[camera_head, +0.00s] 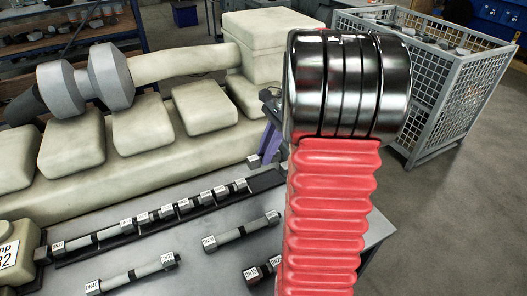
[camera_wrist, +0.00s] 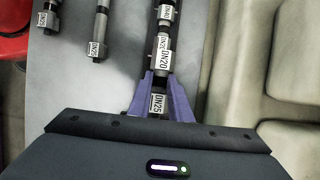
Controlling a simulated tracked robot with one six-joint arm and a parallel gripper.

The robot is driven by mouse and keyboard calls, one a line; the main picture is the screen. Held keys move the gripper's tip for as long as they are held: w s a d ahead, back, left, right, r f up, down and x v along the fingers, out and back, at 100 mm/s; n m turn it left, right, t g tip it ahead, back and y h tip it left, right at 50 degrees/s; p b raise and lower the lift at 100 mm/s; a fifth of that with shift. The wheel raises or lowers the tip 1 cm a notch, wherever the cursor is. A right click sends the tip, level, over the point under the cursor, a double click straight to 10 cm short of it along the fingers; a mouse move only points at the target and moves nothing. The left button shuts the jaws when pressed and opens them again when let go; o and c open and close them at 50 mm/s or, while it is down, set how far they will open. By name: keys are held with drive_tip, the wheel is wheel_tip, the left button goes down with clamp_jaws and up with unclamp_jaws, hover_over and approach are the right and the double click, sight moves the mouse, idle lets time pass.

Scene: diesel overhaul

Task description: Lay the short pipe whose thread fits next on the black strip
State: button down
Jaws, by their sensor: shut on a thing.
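The black strip (camera_head: 268,181) runs along the grey bench and carries a row of short pipes (camera_head: 150,217) with labelled metal ends. Its right end is bare in the head view. My gripper (camera_wrist: 162,105) has its purple fingers shut on a short pipe (camera_wrist: 157,103) with a DN25 label near me. A DN20 end lies just beyond the fingers, facing another DN20 end in the row. In the head view one grey end of the held pipe (camera_head: 253,160) shows by the strip's right end; my arm hides much of it. I cannot tell whether it touches the strip.
Loose pipes lie on the bench in front of the strip: one at the middle (camera_head: 241,231), one at left (camera_head: 132,274), and one partly behind my arm (camera_head: 262,269). A cream engine block (camera_head: 130,160) stands behind the strip. A wire crate (camera_head: 452,100) stands at right.

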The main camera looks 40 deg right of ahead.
drive_tip(key=shift+f, duration=3.6)
drive_tip(key=shift+f, duration=0.2)
drive_tip(key=c, duration=1.6)
unclamp_jaws()
drive_tip(key=shift+o, duration=0.2)
drive_tip(key=v, duration=1.3)
drive_tip(key=shift+d+r, duration=0.2)
drive_tip(key=shift+r, duration=0.1)
